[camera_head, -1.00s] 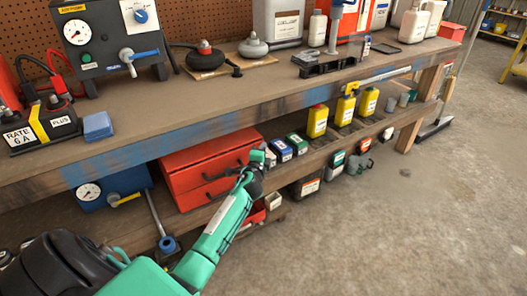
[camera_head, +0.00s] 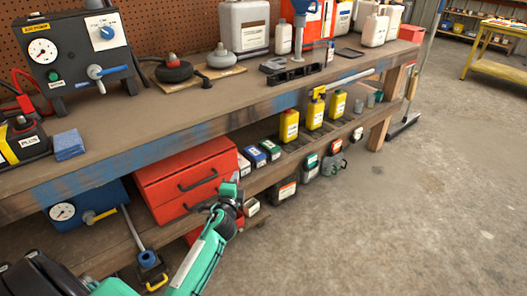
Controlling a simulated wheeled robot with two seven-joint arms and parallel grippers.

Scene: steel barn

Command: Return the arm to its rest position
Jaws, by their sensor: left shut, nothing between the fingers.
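My left arm, green and black, comes in from the bottom left. Its gripper (camera_head: 228,190) is shut and empty, in front of the right end of the red toolbox (camera_head: 185,180) on the lower shelf. I cannot tell whether it touches the toolbox. My right gripper is not in view.
The wooden workbench (camera_head: 200,108) holds a dark gauge box (camera_head: 75,55), a blue block (camera_head: 68,144) and several jugs at the back. Yellow bottles (camera_head: 289,125) and small boxes stand on the lower shelf. The concrete floor (camera_head: 410,220) at right is clear. A yellow table (camera_head: 492,68) stands far right.

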